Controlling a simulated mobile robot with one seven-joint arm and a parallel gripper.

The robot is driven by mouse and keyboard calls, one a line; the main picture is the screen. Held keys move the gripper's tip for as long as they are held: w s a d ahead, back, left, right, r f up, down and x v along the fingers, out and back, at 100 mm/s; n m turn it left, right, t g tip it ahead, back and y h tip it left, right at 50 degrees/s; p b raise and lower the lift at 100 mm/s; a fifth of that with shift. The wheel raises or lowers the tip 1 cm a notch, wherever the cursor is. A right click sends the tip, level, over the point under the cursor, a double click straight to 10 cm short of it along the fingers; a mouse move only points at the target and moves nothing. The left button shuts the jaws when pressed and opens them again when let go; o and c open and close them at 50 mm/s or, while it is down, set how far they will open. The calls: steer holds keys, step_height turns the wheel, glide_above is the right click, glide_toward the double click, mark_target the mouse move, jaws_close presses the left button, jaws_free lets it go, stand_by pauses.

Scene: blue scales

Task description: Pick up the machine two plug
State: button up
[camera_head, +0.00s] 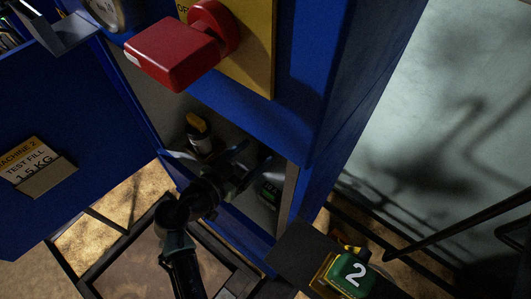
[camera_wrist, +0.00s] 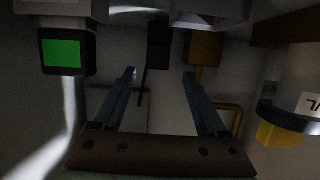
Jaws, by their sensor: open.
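A green block marked "2" (camera_head: 352,274) with yellow and black parts sits outside the blue cabinet at the lower right of the head view. I cannot tell whether it is the machine two plug. My gripper (camera_head: 253,160) reaches into the cabinet opening. In the wrist view its two fingers (camera_wrist: 160,76) are apart with nothing held between them. Beyond the fingertips is a dark block (camera_wrist: 158,52) with a thin dark line running from it. An orange-brown piece (camera_wrist: 204,46) is beyond the right fingertip. Poor light hides what these two are.
A yellow-topped container (camera_head: 199,134) stands inside the cabinet; it also shows in the wrist view (camera_wrist: 285,118). A dark device with a green display (camera_head: 269,192) is opposite, also in the wrist view (camera_wrist: 66,53). A red handle (camera_head: 172,52) juts above. The blue door (camera_head: 75,110) hangs open left.

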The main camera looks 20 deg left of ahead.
mark_target(263, 150)
steer(key=x, duration=0.4)
steer(key=shift+w+d+f, duration=0.15)
steer(key=shift+d+f, duration=0.15)
steer(key=shift+f, duration=0.1)
jaws_close()
